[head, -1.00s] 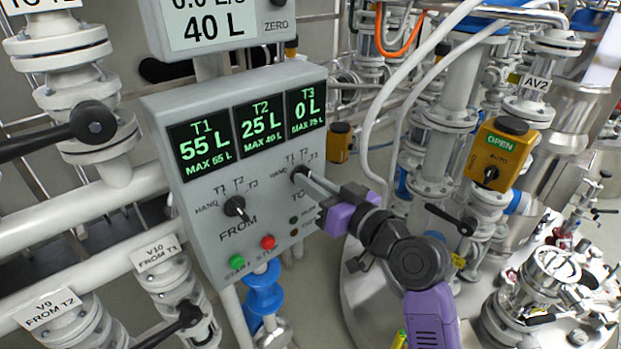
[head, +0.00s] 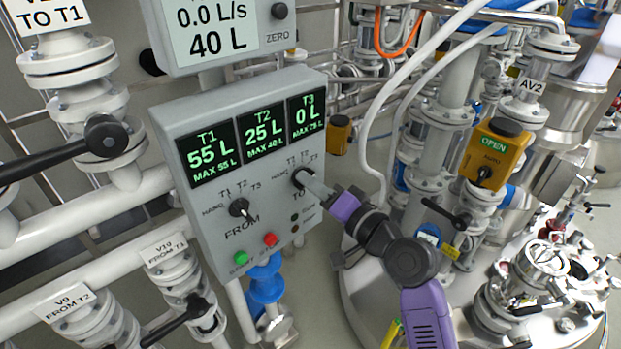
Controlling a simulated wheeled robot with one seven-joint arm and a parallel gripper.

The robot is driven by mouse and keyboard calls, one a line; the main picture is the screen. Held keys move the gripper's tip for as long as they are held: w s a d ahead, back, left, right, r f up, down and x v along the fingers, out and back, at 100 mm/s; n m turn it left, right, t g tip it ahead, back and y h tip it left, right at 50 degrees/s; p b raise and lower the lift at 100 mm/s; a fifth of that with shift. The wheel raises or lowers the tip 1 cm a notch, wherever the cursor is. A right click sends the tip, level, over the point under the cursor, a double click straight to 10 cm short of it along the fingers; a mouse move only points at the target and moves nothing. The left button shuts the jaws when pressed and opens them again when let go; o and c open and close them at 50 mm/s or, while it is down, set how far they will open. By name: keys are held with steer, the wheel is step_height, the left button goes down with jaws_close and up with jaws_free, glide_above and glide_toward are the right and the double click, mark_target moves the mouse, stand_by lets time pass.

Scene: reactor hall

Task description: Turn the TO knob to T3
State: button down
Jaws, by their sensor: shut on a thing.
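The grey control box (head: 215,270) fills the middle of the head view. Its screens read T1 55 L, T2 25 L and T3 0 L. The dark TO knob (head: 299,177) is at the right of its front, with labels HAND, T1, T2 and T3 around it. My gripper (head: 308,182) reaches in from the lower right and is shut on the TO knob. Its fingers partly cover the knob, so I cannot tell which label it points to. The FROM knob (head: 239,208) is to the left, with its white mark toward the lower right.
Green (head: 241,258) and red (head: 270,240) buttons sit below the knobs. A flow display (head: 215,30) reading 0.0 L/s and 40 L is above. Pipes and black-handled valves crowd the left. A yellow AV2 actuator (head: 495,155) marked OPEN and a steel vessel stand at right.

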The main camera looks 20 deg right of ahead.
steer(key=shift+m, duration=0.4)
steer(key=c, duration=1.5)
jaws_free()
steer(key=shift+b+v, duration=0.8)
steer(key=shift+v, duration=3.1)
